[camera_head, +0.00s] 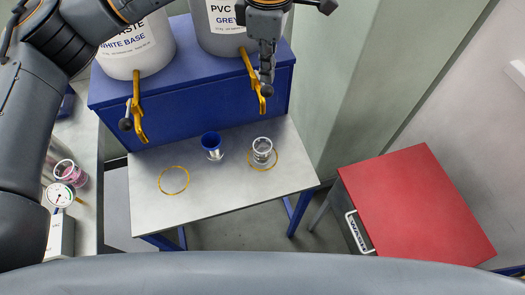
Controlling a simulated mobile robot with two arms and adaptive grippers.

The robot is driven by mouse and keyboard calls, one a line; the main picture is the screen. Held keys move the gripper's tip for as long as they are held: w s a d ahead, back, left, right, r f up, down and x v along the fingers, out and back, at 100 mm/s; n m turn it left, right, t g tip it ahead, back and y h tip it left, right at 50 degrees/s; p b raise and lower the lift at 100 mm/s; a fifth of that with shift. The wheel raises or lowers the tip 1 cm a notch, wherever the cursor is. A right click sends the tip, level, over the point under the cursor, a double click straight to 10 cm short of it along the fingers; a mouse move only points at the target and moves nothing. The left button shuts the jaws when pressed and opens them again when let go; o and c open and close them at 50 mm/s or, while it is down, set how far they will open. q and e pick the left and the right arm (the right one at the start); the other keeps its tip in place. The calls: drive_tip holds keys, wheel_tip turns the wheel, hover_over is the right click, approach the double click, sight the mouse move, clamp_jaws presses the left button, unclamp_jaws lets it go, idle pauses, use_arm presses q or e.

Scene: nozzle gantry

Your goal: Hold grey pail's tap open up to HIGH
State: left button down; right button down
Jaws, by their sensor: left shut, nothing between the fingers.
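The grey pail (218,42) stands on a blue stand at the top, its label partly cut off. Its yellow tap (252,74) hangs over the stand's front edge. My left gripper (267,80) is shut and empty, pointing down right beside this tap and covering part of it. I cannot tell whether it touches the lever. A clear glass (262,146) stands below the tap, inside or on a yellow ring (277,160). Its fill level and any HIGH mark are too small to read. My right gripper is not in view.
The white pail (148,50) with its own yellow tap (137,110) stands left on the blue stand (200,100). A red-topped cabinet (415,205) stands right. A pink cup (70,173) is at left.

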sight(267, 87)
use_arm(q)
drive_tip(key=shift+f+b, duration=1.7)
drive_tip(key=shift+f, duration=0.15)
drive_tip(key=shift+r, duration=0.15)
drive_tip(key=shift+r+p, duration=0.8)
drive_tip(key=shift+r, duration=0.95)
drive_tip(key=shift+r+p, duration=1.35)
drive_tip(key=shift+r, duration=1.2)
